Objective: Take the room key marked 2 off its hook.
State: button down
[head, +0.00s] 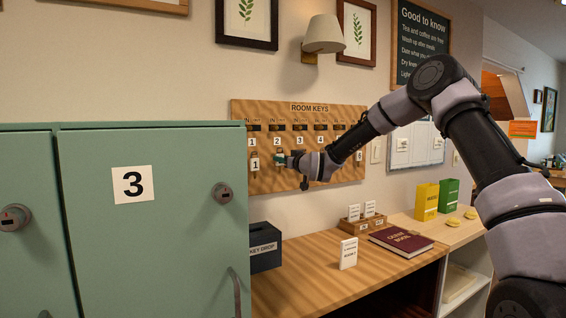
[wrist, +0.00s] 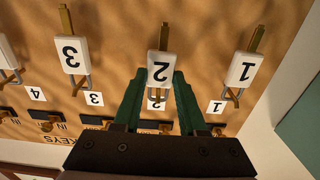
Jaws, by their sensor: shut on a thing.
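The white tag of the room key marked 2 (wrist: 161,72) shows upside down in the wrist view, with its brass key (wrist: 164,37) beyond it. My gripper (wrist: 160,76) is shut on this tag, one green finger on each side. A wire loop at the tag's end runs between the fingers towards the board. In the head view my gripper (head: 284,158) is at the wooden key board (head: 240,120), below the label 2, and largely covers the tag.
Key 1 (wrist: 241,69) and key 3 (wrist: 72,55) hang close on either side. The green locker (head: 150,235) stands left of the board. Below are the black key drop box (head: 265,258), a small white card (head: 348,253) and a red guest book (head: 401,240) on the counter.

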dwell(0.3)
jog(key=shift+v, duration=2.5)
jog(key=shift+d, duration=0.1)
jog(key=v, duration=0.6)
